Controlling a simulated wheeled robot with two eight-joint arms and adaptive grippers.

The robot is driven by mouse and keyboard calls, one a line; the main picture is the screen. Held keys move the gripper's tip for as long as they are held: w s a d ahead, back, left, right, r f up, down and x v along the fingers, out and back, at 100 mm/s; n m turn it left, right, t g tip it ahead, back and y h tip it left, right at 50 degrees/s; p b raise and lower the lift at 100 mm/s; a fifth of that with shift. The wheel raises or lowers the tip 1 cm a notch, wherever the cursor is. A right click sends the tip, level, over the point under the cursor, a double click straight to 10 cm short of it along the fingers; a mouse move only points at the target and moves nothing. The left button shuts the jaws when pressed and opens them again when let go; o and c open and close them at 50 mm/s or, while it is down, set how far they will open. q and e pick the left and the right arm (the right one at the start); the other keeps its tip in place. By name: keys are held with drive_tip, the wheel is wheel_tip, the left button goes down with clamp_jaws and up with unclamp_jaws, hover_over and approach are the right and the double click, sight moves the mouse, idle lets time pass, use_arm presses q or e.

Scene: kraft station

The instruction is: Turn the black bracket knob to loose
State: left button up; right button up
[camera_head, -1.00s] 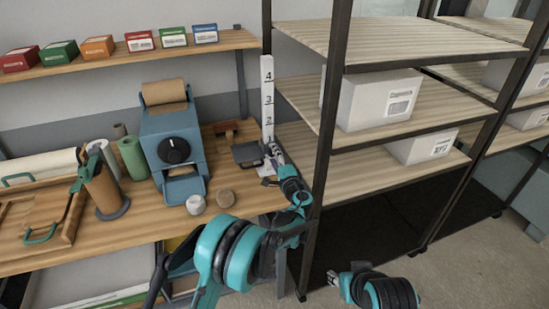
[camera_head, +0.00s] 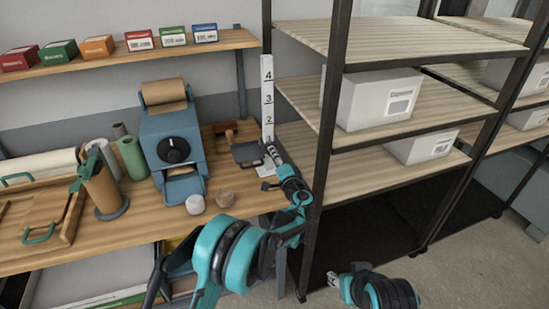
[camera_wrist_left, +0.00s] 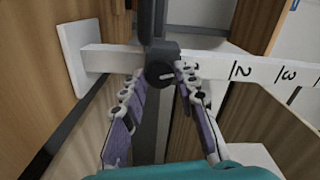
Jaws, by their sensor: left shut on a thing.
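The white numbered post (camera_head: 267,88) stands at the right end of the workbench; in the left wrist view it runs sideways with its numbers at the right (camera_wrist_left: 262,72). The black bracket (camera_head: 247,153) sits low on the post. Its round black knob (camera_wrist_left: 160,70) faces the left wrist camera and bears a short pale mark, slightly tilted. My left gripper (camera_head: 271,159) is at the bracket, its fingers on both sides of the knob, shut on it (camera_wrist_left: 159,80). In the head view the gripper hides the knob. My right gripper (camera_head: 333,280) is low, away from the bench; its jaw state is unclear.
A dark shelf upright (camera_head: 325,130) stands close to the right of my left forearm.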

use_arm(q)
drive_tip(key=shift+n, duration=1.8)
drive_tip(key=o, duration=1.2)
drive_tip(key=shift+c, duration=0.2)
drive_tip(key=v, duration=1.2)
